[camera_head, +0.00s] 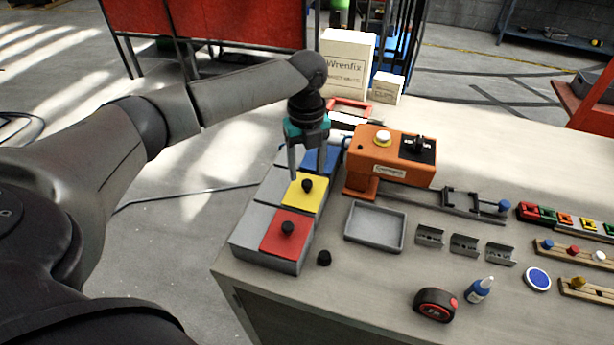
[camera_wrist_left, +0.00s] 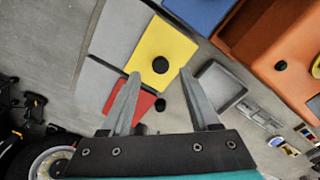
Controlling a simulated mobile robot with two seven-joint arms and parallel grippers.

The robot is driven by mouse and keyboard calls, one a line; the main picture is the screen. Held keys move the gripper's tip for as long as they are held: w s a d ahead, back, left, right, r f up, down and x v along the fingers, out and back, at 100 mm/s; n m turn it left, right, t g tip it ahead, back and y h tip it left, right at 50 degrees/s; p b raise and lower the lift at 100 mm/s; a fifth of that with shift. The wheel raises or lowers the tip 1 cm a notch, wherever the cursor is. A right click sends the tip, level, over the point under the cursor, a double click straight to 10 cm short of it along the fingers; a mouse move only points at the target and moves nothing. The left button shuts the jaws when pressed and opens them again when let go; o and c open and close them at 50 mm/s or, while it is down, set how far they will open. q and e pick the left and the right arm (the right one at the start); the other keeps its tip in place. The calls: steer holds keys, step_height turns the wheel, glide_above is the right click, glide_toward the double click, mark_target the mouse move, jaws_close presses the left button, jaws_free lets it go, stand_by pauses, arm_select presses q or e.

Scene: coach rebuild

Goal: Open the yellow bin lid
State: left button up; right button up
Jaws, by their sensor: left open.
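The yellow bin lid (camera_head: 304,197) is a flat square with a black knob (camera_head: 307,185) on it. It lies closed on the grey bin row, between a red lid (camera_head: 286,233) and a blue lid (camera_head: 321,158). My left gripper (camera_head: 308,174) is open and points down above the yellow lid. In the left wrist view the yellow lid (camera_wrist_left: 152,52) and its knob (camera_wrist_left: 160,65) show beyond the open fingertips (camera_wrist_left: 160,74), with nothing between the fingers. My right gripper is not in view.
An orange machine (camera_head: 392,157) stands close on the right of the bins. A grey tray (camera_head: 376,226) and a small black knob (camera_head: 324,258) lie on the bench nearby. White boxes (camera_head: 346,60) stand behind. The bench front has some free room.

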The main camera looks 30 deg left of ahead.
mark_target(307, 182)
arm_select(q)
steer(key=shift+f, duration=1.7)
jaws_close()
